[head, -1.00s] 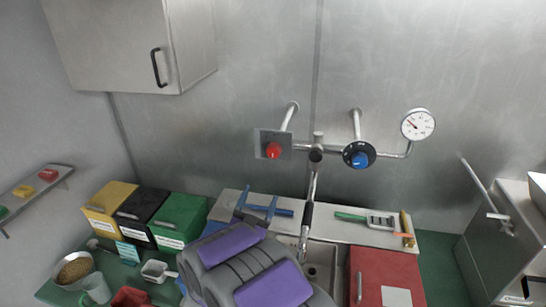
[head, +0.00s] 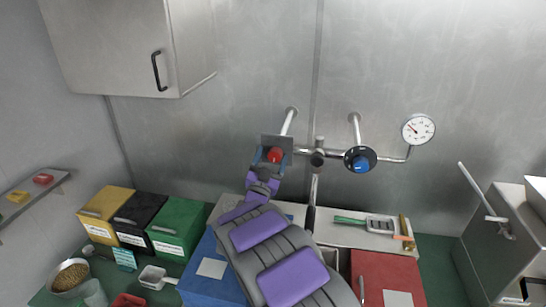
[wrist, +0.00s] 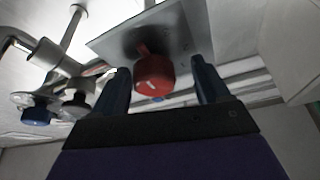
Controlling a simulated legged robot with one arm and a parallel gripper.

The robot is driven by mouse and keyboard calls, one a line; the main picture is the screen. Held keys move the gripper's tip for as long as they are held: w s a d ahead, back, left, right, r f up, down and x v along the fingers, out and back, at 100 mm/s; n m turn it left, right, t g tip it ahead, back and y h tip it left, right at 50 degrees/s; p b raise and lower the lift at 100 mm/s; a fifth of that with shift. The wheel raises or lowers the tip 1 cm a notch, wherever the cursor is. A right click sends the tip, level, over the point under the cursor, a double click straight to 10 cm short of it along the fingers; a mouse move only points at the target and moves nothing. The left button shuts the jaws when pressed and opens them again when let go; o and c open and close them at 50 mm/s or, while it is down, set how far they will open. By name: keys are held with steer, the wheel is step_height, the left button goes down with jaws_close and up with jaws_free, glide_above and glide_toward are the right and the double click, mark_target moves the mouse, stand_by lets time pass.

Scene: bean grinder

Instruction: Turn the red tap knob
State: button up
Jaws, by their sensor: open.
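The red tap knob (head: 274,155) sits on a square grey plate (head: 283,143) on a pipe at the back wall. In the wrist view the red knob (wrist: 153,76) lies between and just beyond the two blue fingers of my gripper (wrist: 160,84), with a gap on each side. My gripper (head: 268,166) is open. In the head view it is right at the knob, below and around it. Whether a finger touches the knob cannot be told.
A blue knob (head: 360,160) on a black dial and a round gauge (head: 418,129) are on the same piping to the right. A wall cabinet (head: 110,50) hangs at upper left. Yellow, black and green boxes (head: 180,222) stand at lower left. A brush (head: 380,224) lies on the counter.

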steer(key=shift+w+a+r, duration=0.1)
steer(key=shift+w, duration=0.2)
steer(key=shift+r, duration=0.2)
steer(key=shift+d, duration=1.1)
steer(key=shift+c, duration=0.5)
steer(key=shift+a, duration=0.7)
steer(key=c, duration=0.6)
steer(key=shift+d, duration=0.25)
steer(key=c, duration=0.3)
